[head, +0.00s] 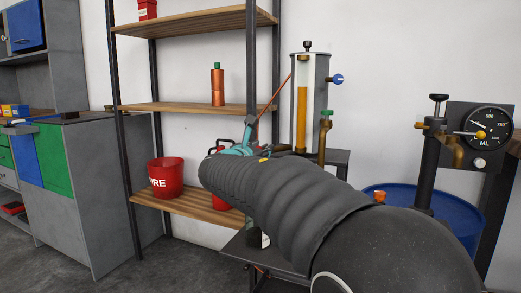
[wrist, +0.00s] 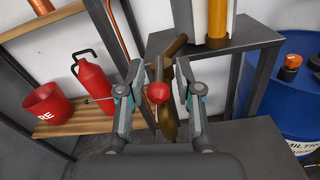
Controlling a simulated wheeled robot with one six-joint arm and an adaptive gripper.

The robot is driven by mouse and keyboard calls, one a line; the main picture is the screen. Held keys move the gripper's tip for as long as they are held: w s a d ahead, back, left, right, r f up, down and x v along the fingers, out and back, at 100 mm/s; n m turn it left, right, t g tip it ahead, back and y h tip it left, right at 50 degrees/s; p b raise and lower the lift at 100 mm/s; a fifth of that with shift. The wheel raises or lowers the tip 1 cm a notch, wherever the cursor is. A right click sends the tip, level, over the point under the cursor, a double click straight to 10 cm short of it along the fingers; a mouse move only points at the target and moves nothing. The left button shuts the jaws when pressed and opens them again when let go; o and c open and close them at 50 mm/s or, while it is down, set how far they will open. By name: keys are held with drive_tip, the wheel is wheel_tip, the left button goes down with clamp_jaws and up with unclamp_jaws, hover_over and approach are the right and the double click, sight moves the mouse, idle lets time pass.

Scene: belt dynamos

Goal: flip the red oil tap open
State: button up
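The oil tap's red ball knob (wrist: 158,93) sits at the near end of a short grey lever in the wrist view. The brass tap body (wrist: 169,122) is behind and below it, partly covered by the knob and the right finger. My gripper (wrist: 159,80) is open, with one finger to the left of the lever and one to the right. Gaps show on both sides of the knob. In the head view my gripper (head: 236,149) shows as a teal part past my dark arm, and the red tap is hidden there.
A glass cylinder of amber oil (head: 301,115) stands on a dark stand, with a blue knob (head: 337,79) and green tap (head: 327,114). A blue drum (head: 450,220) and gauge (head: 488,123) are right.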

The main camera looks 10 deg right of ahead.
drive_tip(key=v, duration=1.2)
idle(0.4)
